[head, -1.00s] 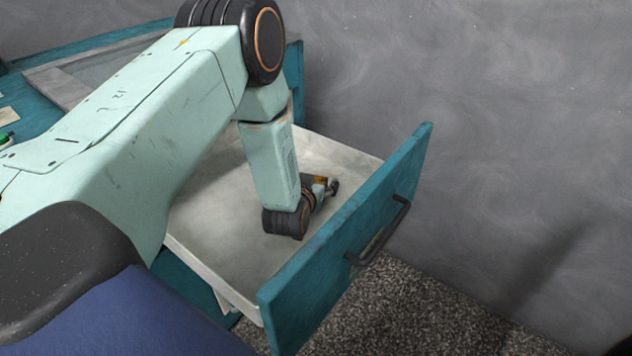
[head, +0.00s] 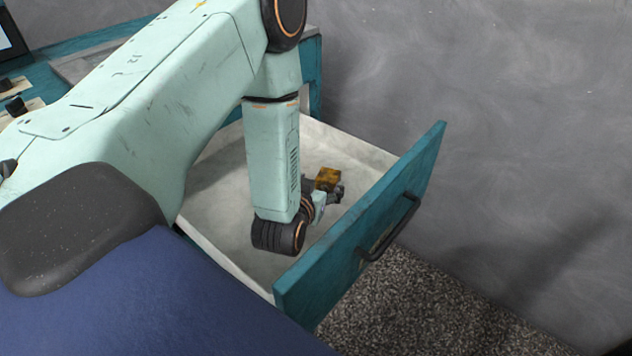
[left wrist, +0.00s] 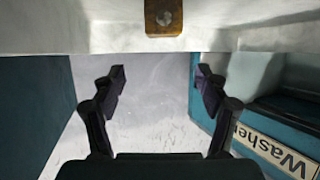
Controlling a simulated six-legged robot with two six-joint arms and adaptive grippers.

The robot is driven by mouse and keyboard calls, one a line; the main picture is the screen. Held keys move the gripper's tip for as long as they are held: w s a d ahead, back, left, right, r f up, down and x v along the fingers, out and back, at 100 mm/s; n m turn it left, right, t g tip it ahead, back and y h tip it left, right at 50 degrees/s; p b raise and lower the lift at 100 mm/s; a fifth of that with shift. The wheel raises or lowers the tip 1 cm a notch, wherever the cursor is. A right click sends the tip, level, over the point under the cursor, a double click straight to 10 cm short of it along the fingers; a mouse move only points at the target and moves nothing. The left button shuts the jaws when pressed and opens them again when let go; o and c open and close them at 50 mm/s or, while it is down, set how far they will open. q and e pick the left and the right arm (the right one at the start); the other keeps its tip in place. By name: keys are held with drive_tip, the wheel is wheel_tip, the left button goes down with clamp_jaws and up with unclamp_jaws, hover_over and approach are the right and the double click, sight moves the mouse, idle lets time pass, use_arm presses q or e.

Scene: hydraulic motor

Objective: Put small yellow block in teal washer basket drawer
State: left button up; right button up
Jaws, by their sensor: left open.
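The small yellow block (head: 327,178) is inside the open teal drawer (head: 352,232), beside my left gripper (head: 338,192). The left wrist view shows the block (left wrist: 163,17) at the top edge, with a dark round spot on its face. My left gripper (left wrist: 161,78) is open, with nothing between its fingers. The block lies beyond the fingertips, apart from them in that view. The wrist and part of the gripper are hidden behind my left forearm in the head view. A "Washer" label (left wrist: 280,155) shows at the right of the wrist view. My right gripper is not in view.
The teal drawer front has a black handle (head: 390,228). A grey wall (head: 500,110) rises behind and to the right. Speckled floor (head: 400,310) lies below the drawer. Teal cabinet surfaces and small items (head: 15,105) are at the left.

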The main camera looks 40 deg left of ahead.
use_arm(q)
drive_tip(key=shift+v, duration=1.05)
